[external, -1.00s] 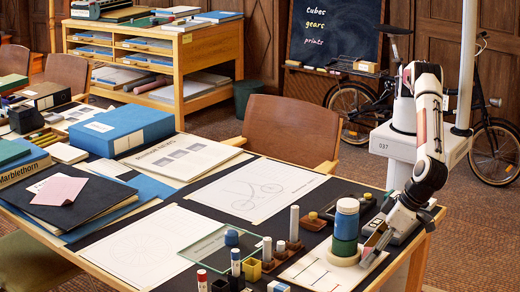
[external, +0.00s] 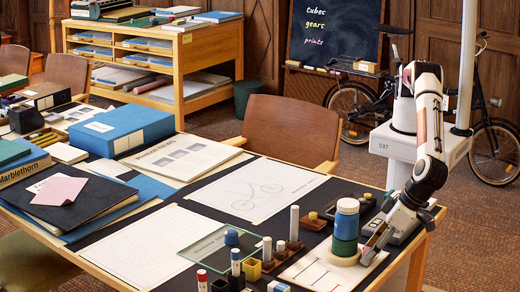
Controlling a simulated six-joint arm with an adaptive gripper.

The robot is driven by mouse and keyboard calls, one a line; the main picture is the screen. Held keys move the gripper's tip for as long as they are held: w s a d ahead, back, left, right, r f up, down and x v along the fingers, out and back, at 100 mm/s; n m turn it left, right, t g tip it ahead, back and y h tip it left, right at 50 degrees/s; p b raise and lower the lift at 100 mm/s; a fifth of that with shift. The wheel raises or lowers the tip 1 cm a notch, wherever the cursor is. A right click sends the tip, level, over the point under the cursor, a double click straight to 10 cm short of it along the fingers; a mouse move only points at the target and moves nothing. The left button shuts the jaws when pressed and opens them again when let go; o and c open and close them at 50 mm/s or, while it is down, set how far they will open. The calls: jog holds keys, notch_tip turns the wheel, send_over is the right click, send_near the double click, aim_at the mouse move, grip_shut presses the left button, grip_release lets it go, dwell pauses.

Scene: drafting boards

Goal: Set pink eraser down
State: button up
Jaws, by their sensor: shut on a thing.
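My gripper (external: 371,250) points down at the right end of the table, low over the edge of a white sheet with ruled lines (external: 318,272).
Small cylinders and blocks, including a yellow cup (external: 253,269), stand left of the sheet. A glass plate (external: 215,246) and a bicycle drawing (external: 257,190) lie further left. Pink paper (external: 60,190) rests on a dark folder. The table's right edge is close to my gripper.

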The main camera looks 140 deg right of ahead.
notch_tip(320, 180, up, 10)
dwell(0.6)
dwell(0.7)
notch_tip(320, 180, up, 10)
jog(key=w+d+r, duration=0.1)
jog(key=w+d, duration=0.1)
jog(key=d, duration=1.7)
jog(key=s+d, duration=0.4)
jog(key=d, duration=1.2)
notch_tip(320, 180, down, 11)
jog(key=shift+f, duration=0.15)
jog(key=shift+s, duration=0.1)
jog(key=shift+f, duration=3.1)
